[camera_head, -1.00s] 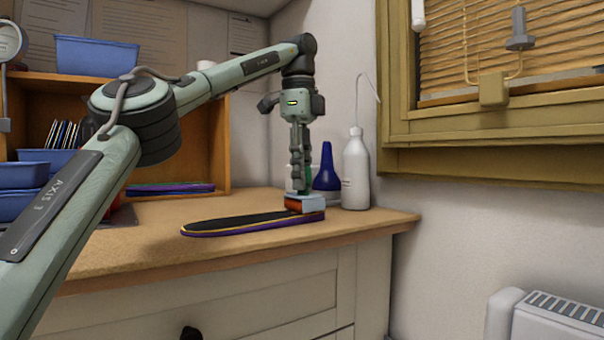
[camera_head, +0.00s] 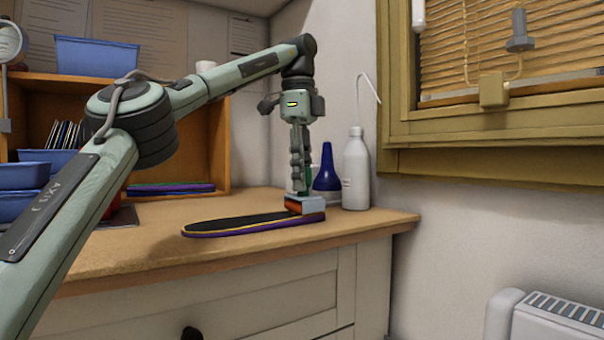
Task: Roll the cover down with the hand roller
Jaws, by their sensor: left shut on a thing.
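The insole with its black cover (camera_head: 235,224) lies flat on the wooden bench top, with a purple and yellow edge. The hand roller (camera_head: 306,205) has an orange-red roll and a light blue-grey frame. It is at the right end of the insole and appears to touch the cover. My left gripper (camera_head: 301,185) points down and is shut on the roller's handle, of which a little green shows. My right gripper is not in view.
A blue cone-shaped bottle (camera_head: 327,172) and a white wash bottle (camera_head: 356,172) stand close behind the roller. More insoles (camera_head: 170,188) lie by the shelf. Blue bins (camera_head: 22,176) are at left. The bench (camera_head: 150,240) is clear in front of the insole.

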